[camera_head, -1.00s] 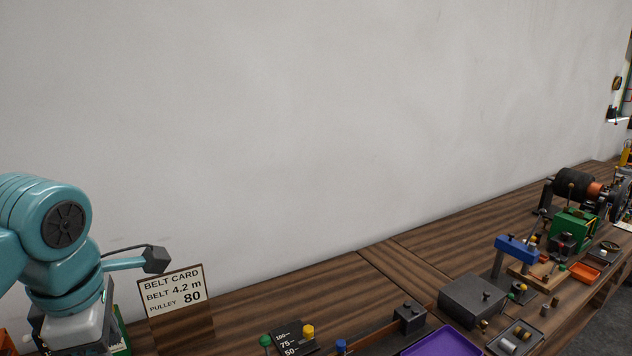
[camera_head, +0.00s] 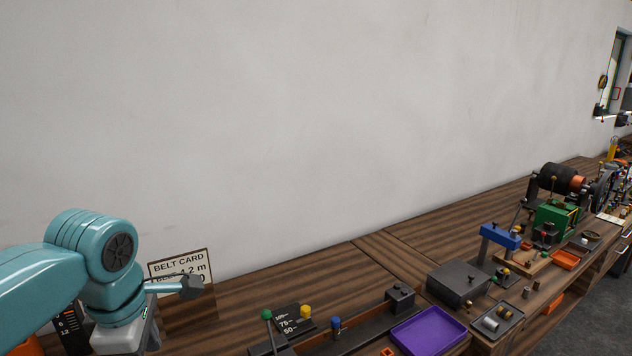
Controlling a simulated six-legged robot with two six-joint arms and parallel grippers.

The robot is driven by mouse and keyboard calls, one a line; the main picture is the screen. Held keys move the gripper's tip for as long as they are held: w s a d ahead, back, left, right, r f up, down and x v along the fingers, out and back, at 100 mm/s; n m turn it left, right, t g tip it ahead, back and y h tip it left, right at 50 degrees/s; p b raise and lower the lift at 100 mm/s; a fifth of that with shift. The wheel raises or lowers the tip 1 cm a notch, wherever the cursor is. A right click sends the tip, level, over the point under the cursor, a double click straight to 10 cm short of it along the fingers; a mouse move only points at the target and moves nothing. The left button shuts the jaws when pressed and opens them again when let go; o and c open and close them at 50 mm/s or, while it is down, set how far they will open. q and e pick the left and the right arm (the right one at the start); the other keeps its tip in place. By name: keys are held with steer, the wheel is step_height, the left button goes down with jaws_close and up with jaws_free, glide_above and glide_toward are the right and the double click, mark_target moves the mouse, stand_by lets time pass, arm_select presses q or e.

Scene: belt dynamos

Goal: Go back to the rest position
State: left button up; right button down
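My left arm comes in from the lower left in teal, bent downward at a joint with a dark round cap. Its white wrist part shows at the bottom edge, and the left gripper's fingers are out of the frame below. The arm partly covers the belt card (camera_head: 181,264), a cream sign against the wall reading "BELT CARD", with its lower lines hidden. My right arm and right gripper are not in view.
A wooden bench runs along the wall. On it are a purple tray (camera_head: 428,331), a dark grey box (camera_head: 458,283), a blue-topped stand (camera_head: 500,236), a small dark tray (camera_head: 497,322), an orange tray (camera_head: 566,260) and a green machine (camera_head: 557,217). The wall above is bare.

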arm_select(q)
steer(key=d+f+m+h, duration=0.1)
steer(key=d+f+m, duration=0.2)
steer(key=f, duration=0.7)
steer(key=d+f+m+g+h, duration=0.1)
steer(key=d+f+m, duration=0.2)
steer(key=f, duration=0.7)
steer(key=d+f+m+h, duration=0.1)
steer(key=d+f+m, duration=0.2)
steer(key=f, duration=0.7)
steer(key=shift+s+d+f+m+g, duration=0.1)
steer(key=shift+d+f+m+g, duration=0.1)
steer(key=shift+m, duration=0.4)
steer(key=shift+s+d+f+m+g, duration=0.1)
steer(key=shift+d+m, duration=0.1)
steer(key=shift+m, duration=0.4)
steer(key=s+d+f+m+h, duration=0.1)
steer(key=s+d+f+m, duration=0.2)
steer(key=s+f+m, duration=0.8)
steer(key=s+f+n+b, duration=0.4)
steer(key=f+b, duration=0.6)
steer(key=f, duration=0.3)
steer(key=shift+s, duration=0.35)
